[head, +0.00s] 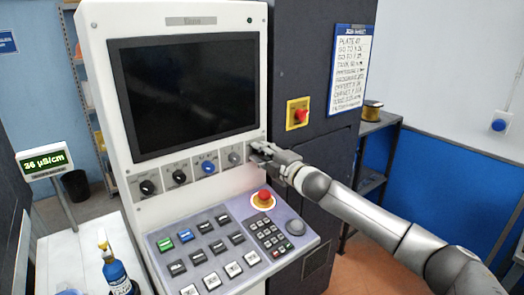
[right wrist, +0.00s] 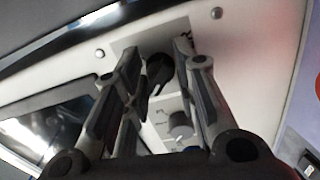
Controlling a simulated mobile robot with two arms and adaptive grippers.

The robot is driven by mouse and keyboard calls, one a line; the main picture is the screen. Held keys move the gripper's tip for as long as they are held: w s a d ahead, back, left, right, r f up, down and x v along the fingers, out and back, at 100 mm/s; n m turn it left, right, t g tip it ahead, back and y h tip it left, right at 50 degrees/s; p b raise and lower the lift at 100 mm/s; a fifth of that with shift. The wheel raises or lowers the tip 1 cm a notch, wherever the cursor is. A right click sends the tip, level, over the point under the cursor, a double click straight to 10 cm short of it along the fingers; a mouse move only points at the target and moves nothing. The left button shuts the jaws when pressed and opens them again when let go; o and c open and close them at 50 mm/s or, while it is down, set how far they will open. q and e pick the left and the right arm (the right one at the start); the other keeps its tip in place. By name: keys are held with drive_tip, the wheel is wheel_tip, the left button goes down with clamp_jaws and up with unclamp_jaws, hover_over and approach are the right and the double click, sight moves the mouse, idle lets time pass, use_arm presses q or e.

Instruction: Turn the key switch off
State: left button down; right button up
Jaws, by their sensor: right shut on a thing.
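My right gripper (head: 256,153) reaches in from the right in the head view, at the right end of the row of controls under the screen. It covers the control there. In the right wrist view the two fingers (right wrist: 155,75) stand either side of a black switch handle (right wrist: 158,72) on a pale plate, which I take to be the key switch. The gripper is shut on it. The fingers partly hide the handle, and its exact angle is hard to read. My left gripper is not in view.
A grey knob (head: 235,157) sits just left of the gripper, then a blue knob (head: 208,168) and two black ones. Below are a red mushroom button (head: 264,196) and a sloped keypad (head: 203,250). A yellow-backed red switch (head: 300,115) is on the dark cabinet.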

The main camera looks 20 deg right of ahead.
drive_tip(key=shift+o, duration=0.3)
drive_tip(key=shift+n, duration=0.6)
drive_tip(key=shift+f, duration=0.1)
drive_tip(key=o, duration=0.9)
drive_tip(key=shift+a, duration=0.1)
drive_tip(key=v, duration=1.2)
